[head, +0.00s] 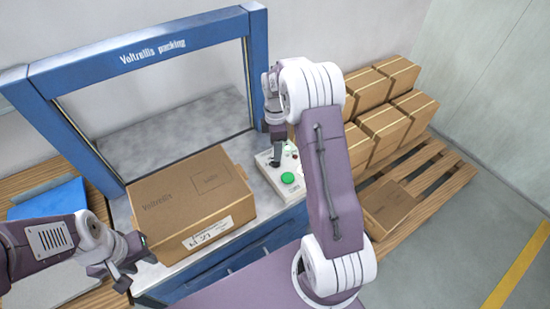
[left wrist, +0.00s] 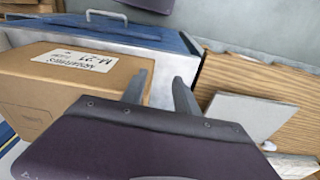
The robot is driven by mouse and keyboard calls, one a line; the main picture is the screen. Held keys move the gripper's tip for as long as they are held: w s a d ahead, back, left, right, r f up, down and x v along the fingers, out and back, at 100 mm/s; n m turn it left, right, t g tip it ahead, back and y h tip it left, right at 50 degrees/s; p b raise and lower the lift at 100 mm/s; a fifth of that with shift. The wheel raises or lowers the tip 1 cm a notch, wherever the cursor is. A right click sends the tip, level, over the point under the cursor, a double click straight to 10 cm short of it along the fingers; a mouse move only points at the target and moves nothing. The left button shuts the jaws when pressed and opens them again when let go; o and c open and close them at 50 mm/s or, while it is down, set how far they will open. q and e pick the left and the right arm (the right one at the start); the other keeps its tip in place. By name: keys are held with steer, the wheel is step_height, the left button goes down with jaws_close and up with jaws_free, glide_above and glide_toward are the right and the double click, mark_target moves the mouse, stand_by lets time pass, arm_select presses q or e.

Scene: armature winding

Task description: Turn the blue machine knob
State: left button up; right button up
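The blue machine frame (head: 150,45) stands over a grey bed, with a pale control box (head: 268,172) at its right side. A large green button (head: 288,178) and a small red part show on the box. I cannot make out a blue knob; my right gripper covers part of the box. My right gripper (head: 276,160) points down at the box's back part; whether it touches anything is unclear. My left gripper (head: 132,265) is beside the front left of the cardboard box. In the left wrist view its two fingers (left wrist: 160,92) are apart with nothing between them.
A labelled cardboard box (head: 190,195) lies on the machine bed, left of the control box. Several cartons (head: 380,125) stand on a wooden pallet (head: 440,185) at right. A blue item (head: 48,198) lies on the wooden table at left. Open floor is at far right.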

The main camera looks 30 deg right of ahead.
step_height(320, 180, down, 6)
steer(key=shift+r, duration=0.25)
steer(key=shift+f, duration=0.65)
steer(key=shift+c, duration=0.4)
jaws_close()
